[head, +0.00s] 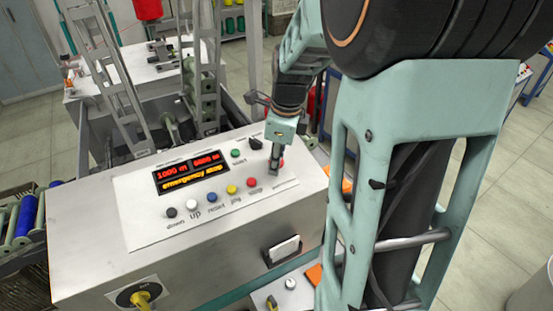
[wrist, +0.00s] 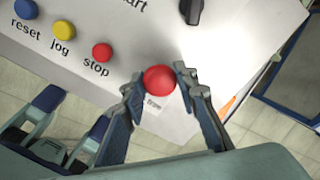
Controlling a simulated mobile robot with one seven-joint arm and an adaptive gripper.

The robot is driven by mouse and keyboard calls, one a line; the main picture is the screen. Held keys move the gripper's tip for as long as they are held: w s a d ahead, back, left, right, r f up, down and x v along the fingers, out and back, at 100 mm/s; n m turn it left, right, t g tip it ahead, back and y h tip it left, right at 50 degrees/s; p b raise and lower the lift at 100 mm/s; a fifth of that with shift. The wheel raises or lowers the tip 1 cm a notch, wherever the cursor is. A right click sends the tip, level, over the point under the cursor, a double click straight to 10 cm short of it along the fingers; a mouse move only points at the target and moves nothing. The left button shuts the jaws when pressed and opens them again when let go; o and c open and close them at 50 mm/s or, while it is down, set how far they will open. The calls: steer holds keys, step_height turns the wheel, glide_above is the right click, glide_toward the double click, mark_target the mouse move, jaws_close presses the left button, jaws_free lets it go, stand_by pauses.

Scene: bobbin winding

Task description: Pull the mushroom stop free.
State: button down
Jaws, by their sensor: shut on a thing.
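The mushroom stop (wrist: 159,80) is a round red head on the sloped control panel. In the wrist view it sits between the two fingertips, which press on its left and right sides. In the head view only a sliver of its red (head: 282,163) shows, the rest hidden by my gripper (head: 275,163). My gripper points down at the panel's right end and is shut on the mushroom stop. The panel's display (head: 191,172) reads what looks like "emergency stop" in yellow letters under two red numbers.
A row of smaller buttons runs along the panel, with the red stop button (head: 252,182) closest to my gripper. A green start button (head: 235,153) and a black knob (head: 255,143) lie just behind. A yellow-handled switch (head: 141,297) is on the cabinet's front.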

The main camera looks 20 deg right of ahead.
steer(key=c, duration=1.4)
jaws_free()
steer(key=p+v, duration=0.6)
steer(key=v, duration=0.2)
